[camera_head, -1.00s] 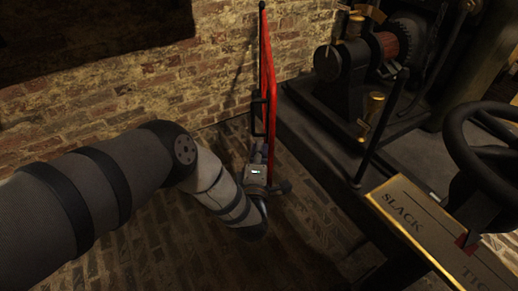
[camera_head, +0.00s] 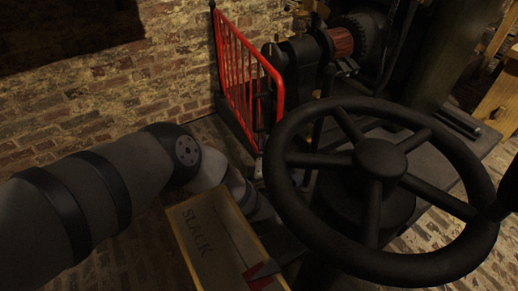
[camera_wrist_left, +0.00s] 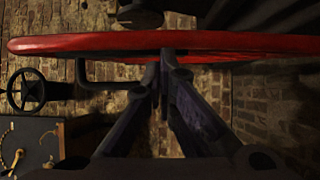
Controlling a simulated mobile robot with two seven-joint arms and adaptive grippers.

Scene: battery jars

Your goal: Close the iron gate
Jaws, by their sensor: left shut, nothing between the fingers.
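The iron gate (camera_head: 247,62) is red with upright bars, and stands beside the brick wall in the head view. Its red rail also crosses the top of the left wrist view (camera_wrist_left: 80,43). A black handle (camera_wrist_left: 95,82) sticks out from the gate in that view. My left gripper (camera_wrist_left: 166,58) is shut and empty, with its fingertips at the red rail; I cannot tell whether they touch it. In the head view my left gripper (camera_head: 259,167) is small and dark near the gate's lower near end, partly hidden by the handwheel. My right gripper is out of view.
A large black handwheel (camera_head: 380,157) fills the right foreground. A plate lettered SLACK (camera_head: 205,232) lies below my left arm. Dark machinery (camera_head: 300,55) stands behind the gate's right side. The brick wall (camera_head: 150,85) is at the back left.

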